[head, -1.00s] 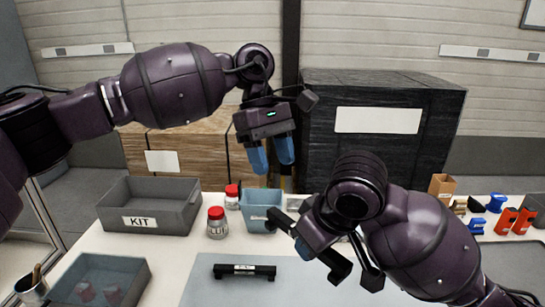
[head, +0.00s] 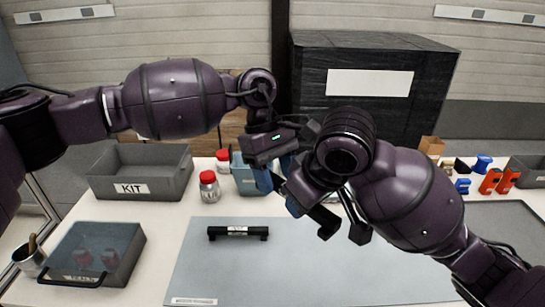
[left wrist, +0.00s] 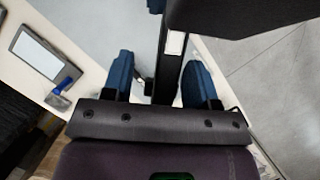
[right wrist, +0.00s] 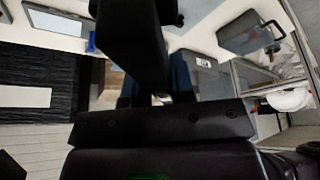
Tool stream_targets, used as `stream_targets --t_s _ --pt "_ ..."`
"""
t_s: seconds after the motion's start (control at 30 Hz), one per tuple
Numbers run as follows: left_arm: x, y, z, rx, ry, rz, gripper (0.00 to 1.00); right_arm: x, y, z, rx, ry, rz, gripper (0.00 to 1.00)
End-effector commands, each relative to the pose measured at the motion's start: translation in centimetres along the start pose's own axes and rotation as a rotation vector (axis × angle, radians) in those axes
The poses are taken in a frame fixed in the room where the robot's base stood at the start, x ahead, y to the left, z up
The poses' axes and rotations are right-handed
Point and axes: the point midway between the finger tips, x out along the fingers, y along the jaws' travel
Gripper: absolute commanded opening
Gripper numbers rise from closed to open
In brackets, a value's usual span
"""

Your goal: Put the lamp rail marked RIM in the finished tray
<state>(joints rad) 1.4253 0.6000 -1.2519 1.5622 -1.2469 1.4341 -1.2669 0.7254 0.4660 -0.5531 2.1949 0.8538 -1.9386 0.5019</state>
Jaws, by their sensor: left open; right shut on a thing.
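A black lamp rail (head: 322,217) is in my right gripper (head: 300,203), mostly hidden by that arm in the head view. It looms large in the right wrist view (right wrist: 135,40) between the blue fingers. My left gripper (head: 275,178) is open beside the right one. In the left wrist view its fingers (left wrist: 160,85) stand on either side of a black bar (left wrist: 174,42) with a white label, its print unreadable. A second black rail (head: 222,233) with a small unreadable label lies on the grey mat. I cannot tell which rail says RIM, nor identify a finished tray.
A grey KIT tray (head: 104,172) stands at the back left, with a clear-lidded box (head: 125,250) in front. Red-capped jars (head: 209,186) and a blue-grey bin (head: 243,180) stand behind the mat (head: 225,275). Red clamps (head: 491,181) and another tray (head: 530,172) are at right.

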Motion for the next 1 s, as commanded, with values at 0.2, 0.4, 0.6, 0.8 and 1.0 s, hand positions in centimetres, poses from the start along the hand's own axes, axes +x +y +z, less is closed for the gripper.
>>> stream_targets --t_s 0.2,0.4,0.6,0.8,1.0 --pt "0.73 0.00 0.03 0.000 0.000 0.000 0.53 -0.03 0.00 -0.02 0.000 0.001 0.000 0.00" --pt "0.75 0.00 0.02 0.000 0.000 0.000 0.53 -0.02 0.00 -0.02 0.000 0.001 0.000 0.00" --pt "0.73 0.01 0.02 0.000 0.000 0.000 0.24 -0.03 -0.01 -0.01 0.000 0.001 0.000 0.00" --pt "0.71 0.07 0.04 0.000 0.000 0.003 0.00 -0.04 -0.17 -0.02 -0.005 0.002 -0.004 0.00" --pt "0.68 0.09 0.08 0.001 -0.001 0.004 0.00 -0.03 -0.18 -0.03 -0.005 0.002 -0.004 0.53"
